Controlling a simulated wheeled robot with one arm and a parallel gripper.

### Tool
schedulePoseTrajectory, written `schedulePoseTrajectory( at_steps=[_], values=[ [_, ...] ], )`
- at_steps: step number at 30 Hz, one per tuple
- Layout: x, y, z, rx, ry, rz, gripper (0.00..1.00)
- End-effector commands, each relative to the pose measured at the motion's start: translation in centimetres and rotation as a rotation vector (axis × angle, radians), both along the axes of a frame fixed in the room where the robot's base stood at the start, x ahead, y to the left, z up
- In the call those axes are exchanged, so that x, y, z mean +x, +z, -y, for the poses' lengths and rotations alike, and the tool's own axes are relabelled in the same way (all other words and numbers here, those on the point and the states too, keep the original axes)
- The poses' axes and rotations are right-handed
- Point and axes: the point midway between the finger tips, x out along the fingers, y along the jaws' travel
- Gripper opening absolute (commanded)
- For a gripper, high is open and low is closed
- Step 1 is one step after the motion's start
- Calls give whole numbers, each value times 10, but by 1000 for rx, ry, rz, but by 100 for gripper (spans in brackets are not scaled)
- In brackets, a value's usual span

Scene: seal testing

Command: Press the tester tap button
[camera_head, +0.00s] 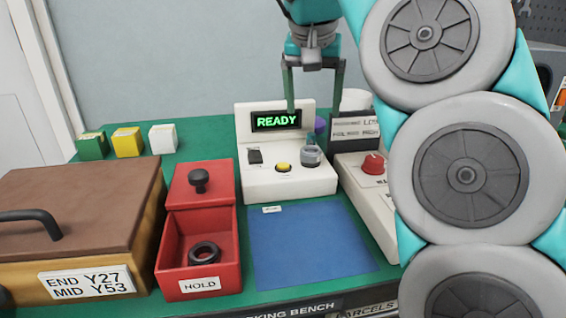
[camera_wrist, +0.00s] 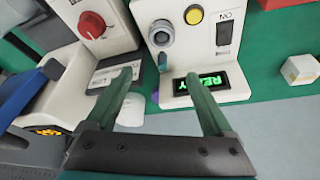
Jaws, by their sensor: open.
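The white tester (camera_head: 270,182) stands on the green bench, and its display (camera_head: 276,121) reads READY in green. A yellow button (camera_head: 283,168) sits on its front panel between a black switch (camera_head: 255,157) and a grey round fitting (camera_head: 310,156) with a teal piece behind it. In the wrist view the tester is upside down, with the yellow button (camera_wrist: 193,14) at the top edge and the switch (camera_wrist: 224,33) beside it. My gripper (camera_head: 314,100) is open and empty, pointing down above the back of the tester. Its fingers also show in the wrist view (camera_wrist: 158,75), apart from the button.
A second white device with a red knob (camera_head: 373,163) stands right of the tester. A red HOLD box (camera_head: 228,262) with a black ring and a brown-lidded box (camera_head: 75,192) are on the left. A blue mat (camera_head: 310,240) lies clear in front. Small coloured boxes stand back left.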

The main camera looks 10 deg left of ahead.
Motion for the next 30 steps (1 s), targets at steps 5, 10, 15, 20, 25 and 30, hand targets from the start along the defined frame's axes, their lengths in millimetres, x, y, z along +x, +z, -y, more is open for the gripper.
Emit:
schedulePoseTrajectory(
  at_steps=[5, 10, 15, 20, 25, 30],
  values=[
    [0, 0, 0, 0, 0, 0, 83],
    [0, 0, 0, 0, 0, 0, 64],
    [0, 0, 0, 0, 0, 0, 44],
    [0, 0, 0, 0, 0, 0, 26],
    [0, 0, 0, 0, 0, 0, 7],
    [0, 0, 0, 0, 0, 0, 0]
  ],
)
